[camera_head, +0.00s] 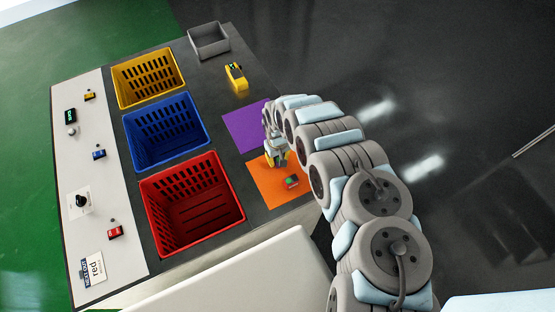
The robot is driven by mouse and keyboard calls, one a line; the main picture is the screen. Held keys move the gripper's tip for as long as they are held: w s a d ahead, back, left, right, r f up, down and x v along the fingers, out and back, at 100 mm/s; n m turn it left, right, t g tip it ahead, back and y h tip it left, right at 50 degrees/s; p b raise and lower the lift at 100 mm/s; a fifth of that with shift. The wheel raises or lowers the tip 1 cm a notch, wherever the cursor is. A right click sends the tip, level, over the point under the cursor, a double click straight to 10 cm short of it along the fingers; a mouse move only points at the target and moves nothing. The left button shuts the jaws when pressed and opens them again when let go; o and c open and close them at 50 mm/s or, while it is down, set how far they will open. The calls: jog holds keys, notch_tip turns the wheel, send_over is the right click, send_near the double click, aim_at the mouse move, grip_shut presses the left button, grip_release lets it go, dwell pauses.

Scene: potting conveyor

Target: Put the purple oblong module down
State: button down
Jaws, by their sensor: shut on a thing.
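My gripper (277,158) points down at the border of a purple mat (243,127) and an orange mat (264,185), close above the surface. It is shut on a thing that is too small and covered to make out. I cannot make out the purple oblong module's own outline; the fingers and wrist hide that spot. I cannot tell whether the held thing touches the table. A small red and grey module with a green top (292,182) lies on the orange mat, just below and right of my gripper.
Yellow (148,78), blue (167,130) and red (190,204) crates stand in a row left of the mats. A grey bin (208,40) stands at the far end. A yellow device (236,77) stands beyond the purple mat. A white panel (85,190) with switches runs along the left.

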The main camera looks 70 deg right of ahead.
aim_at(278, 157)
jog(key=shift+f, duration=0.15)
jog(key=c, duration=0.8)
grip_release()
jog(key=shift+c, duration=0.2)
jog(key=shift+d+r, duration=0.15)
jog(key=shift+r, duration=1.6)
notch_tip(278, 157, up, 9)
jog(key=shift+p, duration=0.45)
jog(key=shift+f, duration=0.1)
